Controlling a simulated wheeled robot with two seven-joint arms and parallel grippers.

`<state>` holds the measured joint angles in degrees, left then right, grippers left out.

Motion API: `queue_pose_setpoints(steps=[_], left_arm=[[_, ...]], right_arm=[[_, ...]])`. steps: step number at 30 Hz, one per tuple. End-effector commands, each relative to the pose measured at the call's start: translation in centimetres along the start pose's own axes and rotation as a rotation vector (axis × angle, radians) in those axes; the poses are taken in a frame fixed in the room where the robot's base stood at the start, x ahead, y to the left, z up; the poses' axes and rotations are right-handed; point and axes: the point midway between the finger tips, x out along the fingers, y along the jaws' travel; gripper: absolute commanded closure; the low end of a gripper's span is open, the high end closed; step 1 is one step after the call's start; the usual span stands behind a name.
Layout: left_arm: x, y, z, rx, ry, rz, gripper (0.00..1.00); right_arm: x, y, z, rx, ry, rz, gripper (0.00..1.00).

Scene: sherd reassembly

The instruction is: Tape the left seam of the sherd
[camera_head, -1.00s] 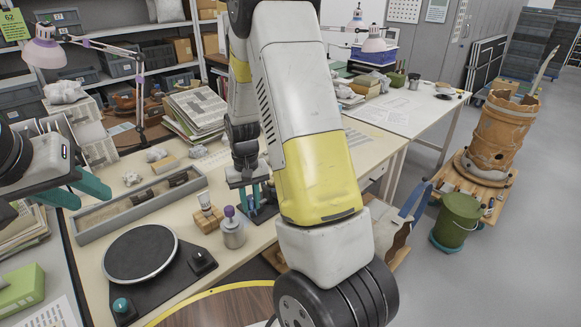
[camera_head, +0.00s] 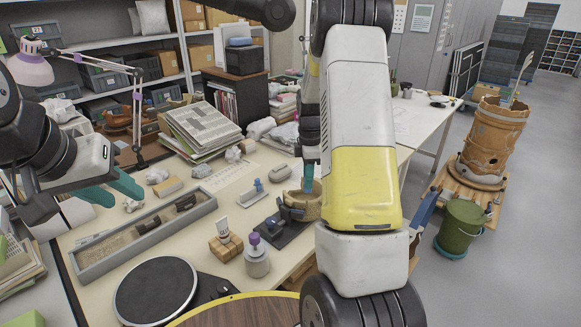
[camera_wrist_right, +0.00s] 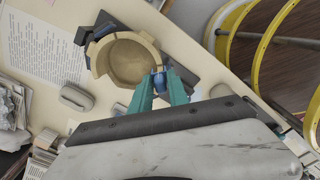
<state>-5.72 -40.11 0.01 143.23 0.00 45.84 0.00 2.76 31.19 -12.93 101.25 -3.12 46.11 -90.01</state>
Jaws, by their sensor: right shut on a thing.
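A tan, round, hollow clay vessel (camera_head: 304,206) sits in a dark holder (camera_head: 287,232) on the bench. The wrist view shows the vessel (camera_wrist_right: 129,62) from above, with a stepped, broken rim. My right gripper (camera_wrist_right: 159,86) is at the vessel's rim, its teal fingers closed on a small blue piece (camera_wrist_right: 158,80) that looks like tape. I cannot tell whether the piece touches the wall. In the head view my right forearm hides much of the right gripper (camera_head: 308,178). My left gripper (camera_head: 112,190) is open and empty above the bench's left side. The seams are too small to make out.
A purple-capped bottle (camera_head: 257,259), a wooden block with a tube (camera_head: 225,246), a long tray (camera_head: 150,240) and a black turntable (camera_head: 155,293) are nearer.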

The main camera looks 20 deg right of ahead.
Motion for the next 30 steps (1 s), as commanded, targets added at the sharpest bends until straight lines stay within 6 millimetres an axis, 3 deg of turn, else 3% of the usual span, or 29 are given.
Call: queue_pose_setpoints(steps=[21,30], left_arm=[[0.0,0.0,0.0,0.000,0.000,0.000,0.64],[0.0,0.0,0.0,0.000,0.000,0.000,0.64]], right_arm=[[4.1,0.0,0.0,0.001,0.000,-0.001,0.95],[4.5,0.0,0.0,0.001,0.000,-0.001,0.95]])
